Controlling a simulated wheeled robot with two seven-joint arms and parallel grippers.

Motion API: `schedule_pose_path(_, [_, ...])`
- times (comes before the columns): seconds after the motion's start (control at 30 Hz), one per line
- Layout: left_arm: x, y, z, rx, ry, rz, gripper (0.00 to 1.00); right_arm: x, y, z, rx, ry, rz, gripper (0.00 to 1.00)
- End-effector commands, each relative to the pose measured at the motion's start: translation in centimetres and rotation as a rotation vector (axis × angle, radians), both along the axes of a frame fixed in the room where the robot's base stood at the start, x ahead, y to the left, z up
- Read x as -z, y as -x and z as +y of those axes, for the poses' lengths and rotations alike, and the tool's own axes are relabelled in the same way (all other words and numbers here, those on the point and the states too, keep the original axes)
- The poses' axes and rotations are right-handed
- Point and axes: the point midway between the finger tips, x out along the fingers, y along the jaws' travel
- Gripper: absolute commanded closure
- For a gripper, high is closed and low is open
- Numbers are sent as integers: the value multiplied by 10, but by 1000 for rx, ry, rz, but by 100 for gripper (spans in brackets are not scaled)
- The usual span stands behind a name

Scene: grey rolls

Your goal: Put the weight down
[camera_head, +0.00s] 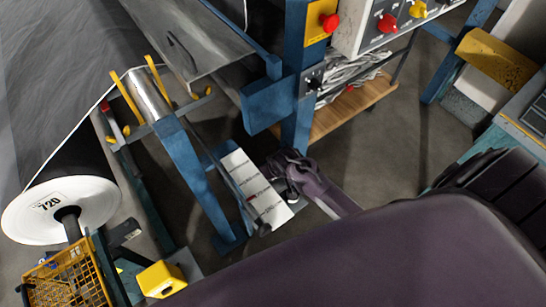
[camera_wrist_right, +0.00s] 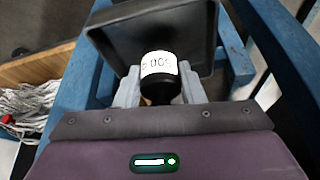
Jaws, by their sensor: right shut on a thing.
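My right gripper (camera_wrist_right: 158,84) is shut on a dark weight with a white label (camera_wrist_right: 158,65) in the right wrist view. Its grey fingers sit on either side of the weight, just below the label. The label's print looks like a 500 marking, turned around. Behind the weight is a black shallow tray (camera_wrist_right: 206,35) with a raised rim; I cannot tell whether the weight touches it. In the head view my right gripper (camera_head: 284,176) is beside a blue post, and the weight cannot be made out there. My left gripper is not in view.
Blue frame posts (camera_head: 196,172) stand close around the right gripper. A wooden shelf (camera_head: 345,110) with pale cables lies behind. A large grey roll (camera_head: 62,195) and a yellow crate (camera_head: 70,278) are at left.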

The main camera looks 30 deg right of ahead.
Motion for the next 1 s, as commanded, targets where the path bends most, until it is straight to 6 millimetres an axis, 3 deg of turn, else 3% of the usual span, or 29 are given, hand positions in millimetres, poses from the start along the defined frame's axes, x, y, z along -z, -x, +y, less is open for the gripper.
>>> schedule_pose_path(0.1, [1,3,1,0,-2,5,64,10,-1,0,-1,0,-3,100])
schedule_pose_path(0.53, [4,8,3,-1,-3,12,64,16,-1,0,0,0,-4,100])
schedule_pose_path(0.57, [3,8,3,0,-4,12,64,16,0,0,0,0,-1,62])
schedule_pose_path(0.7, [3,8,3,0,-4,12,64,16,0,0,0,0,-1,43])
schedule_pose_path(1.0, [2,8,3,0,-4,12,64,14,0,0,0,0,-1,43])
